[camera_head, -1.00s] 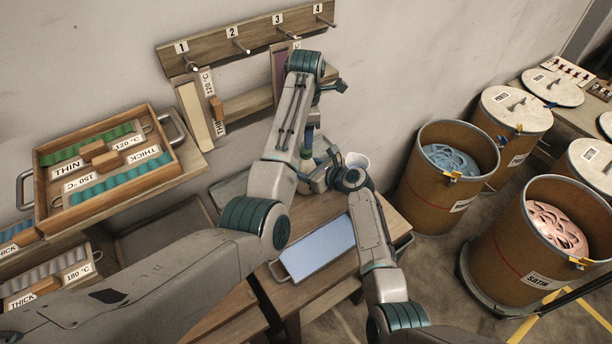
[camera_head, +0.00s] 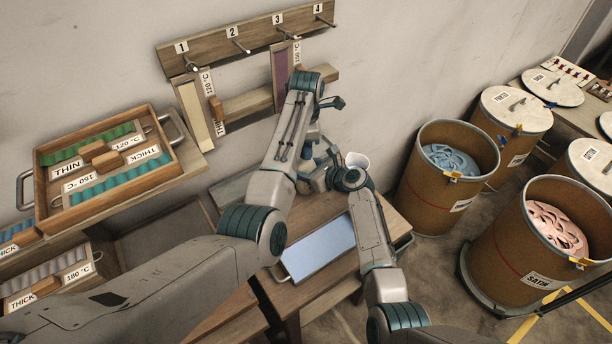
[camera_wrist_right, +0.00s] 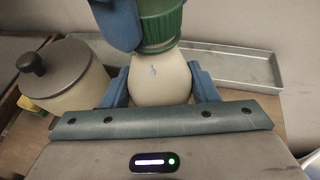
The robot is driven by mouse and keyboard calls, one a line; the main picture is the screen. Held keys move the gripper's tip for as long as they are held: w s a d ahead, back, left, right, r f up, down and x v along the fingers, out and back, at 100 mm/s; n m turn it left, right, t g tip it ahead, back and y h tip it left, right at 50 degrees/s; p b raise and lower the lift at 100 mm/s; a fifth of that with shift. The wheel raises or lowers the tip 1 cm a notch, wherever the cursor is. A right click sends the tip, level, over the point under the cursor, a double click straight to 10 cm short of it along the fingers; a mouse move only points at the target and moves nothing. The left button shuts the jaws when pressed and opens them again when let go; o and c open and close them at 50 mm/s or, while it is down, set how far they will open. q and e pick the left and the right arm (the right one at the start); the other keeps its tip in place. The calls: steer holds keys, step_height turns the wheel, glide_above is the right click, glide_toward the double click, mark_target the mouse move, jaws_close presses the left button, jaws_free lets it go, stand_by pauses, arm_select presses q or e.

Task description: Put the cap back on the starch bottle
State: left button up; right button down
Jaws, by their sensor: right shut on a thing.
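The cream starch bottle (camera_wrist_right: 160,80) stands between the blue fingers of my right gripper (camera_wrist_right: 157,86) in the right wrist view. That gripper is shut on it. A ribbed green cap (camera_wrist_right: 161,22) sits at the bottle's top, in line with it. I cannot tell whether it is fully seated. A blue finger of my left gripper (camera_wrist_right: 128,20) is against or close beside the cap's left side. Its other finger is mostly out of sight, so its grip is unclear. In the head view my arms hide the bottle and cap.
A lidded pot (camera_wrist_right: 68,78) stands left of the bottle in the right wrist view, and a shallow metal tray (camera_wrist_right: 262,72) lies behind.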

arm_select(q)
steer(key=m, duration=0.9)
steer(key=shift+m, duration=0.4)
steer(key=m, duration=1)
steer(key=shift+m, duration=0.4)
steer(key=m, duration=1)
steer(key=shift+m, duration=0.4)
steer(key=m, duration=0.9)
steer(key=o, duration=1.2)
steer(key=shift+f, duration=0.1)
